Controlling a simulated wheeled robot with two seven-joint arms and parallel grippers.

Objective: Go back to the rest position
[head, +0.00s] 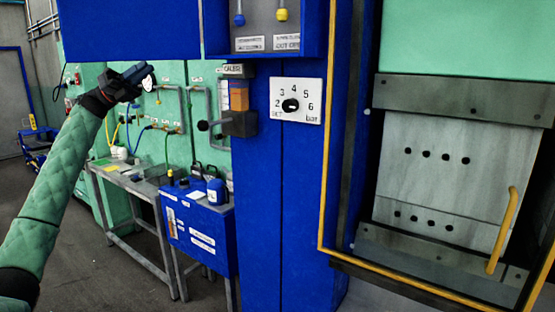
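My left arm comes in from the lower left in a green padded sleeve and reaches up. My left gripper (140,77) is raised at the upper left, in front of the green machine wall. It is dark and small, and I cannot tell whether its fingers are open or shut. A small white patch shows at its tip; I cannot tell whether it is part of the background. My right gripper and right arm are not in view.
A blue press column (258,180) with a pressure dial (296,101) stands in the middle. A press door (440,185) with a yellow handle (502,230) is at the right. A grey table (127,182) and blue box (202,228) stand behind my arm. Bare floor shows at lower left.

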